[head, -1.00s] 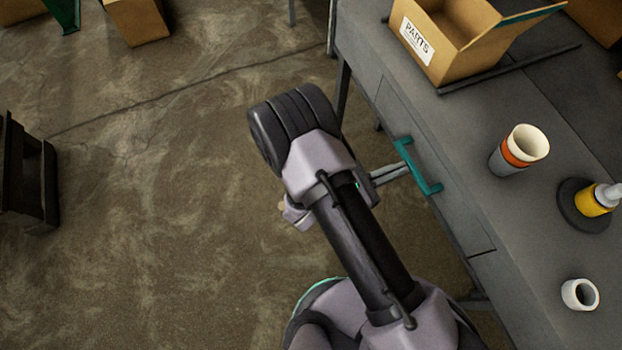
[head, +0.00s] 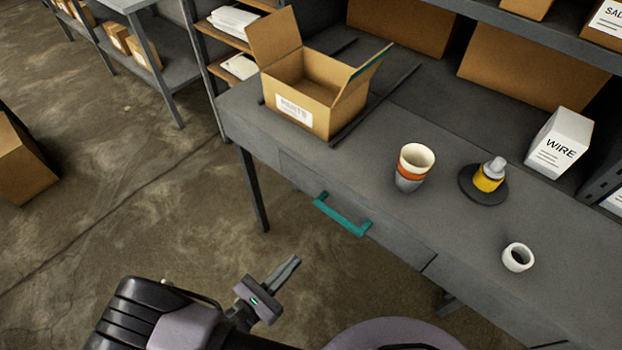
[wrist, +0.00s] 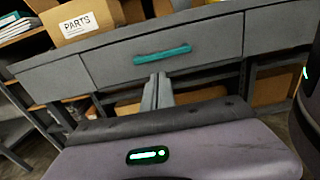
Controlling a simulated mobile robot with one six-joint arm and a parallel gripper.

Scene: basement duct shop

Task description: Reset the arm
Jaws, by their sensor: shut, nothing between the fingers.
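My gripper (head: 287,270) is at the bottom of the head view, over the floor in front of the workbench. Its narrow fingers are together with nothing between them. In the wrist view the shut fingers (wrist: 157,92) point toward the bench front, below the teal drawer handle (wrist: 162,55). The handle also shows in the head view (head: 342,214), on a drawer that looks closed. The gripper is apart from the handle and the bench.
On the grey workbench (head: 300,165) stand an open PARTS box (head: 305,95), a cup with an orange band (head: 411,168), a yellow bottle on a dark disc (head: 487,180) and a white ring-shaped item (head: 518,257). A WIRE box (head: 560,143) is at the right. Floor (head: 150,200) at left is open.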

